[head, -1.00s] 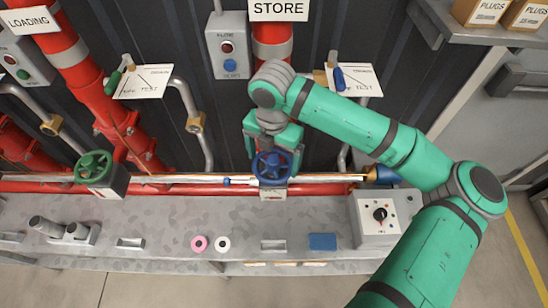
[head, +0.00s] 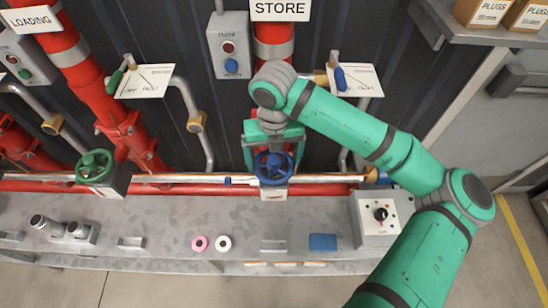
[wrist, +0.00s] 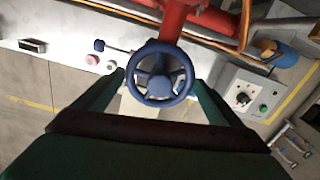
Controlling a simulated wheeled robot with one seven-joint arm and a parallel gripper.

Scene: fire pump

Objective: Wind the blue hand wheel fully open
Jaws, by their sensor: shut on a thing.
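The blue hand wheel (head: 274,167) sits on its valve on the pipe under the STORE sign in the head view. In the wrist view the blue hand wheel (wrist: 159,76) is near the picture's middle, with its spokes and hub showing. My gripper (head: 274,158) is over the wheel from above and behind. In the wrist view my gripper (wrist: 158,88) has one finger on each side of the wheel, shut on its rim. The exact contact at the fingertips is partly hidden by the wheel.
A green hand wheel (head: 95,166) is on the left valve. A control box with a knob (head: 380,214) stands right of the blue wheel on the grey bench (head: 180,230). A blue block (head: 322,242) and pink and white rings (head: 211,243) lie on the bench.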

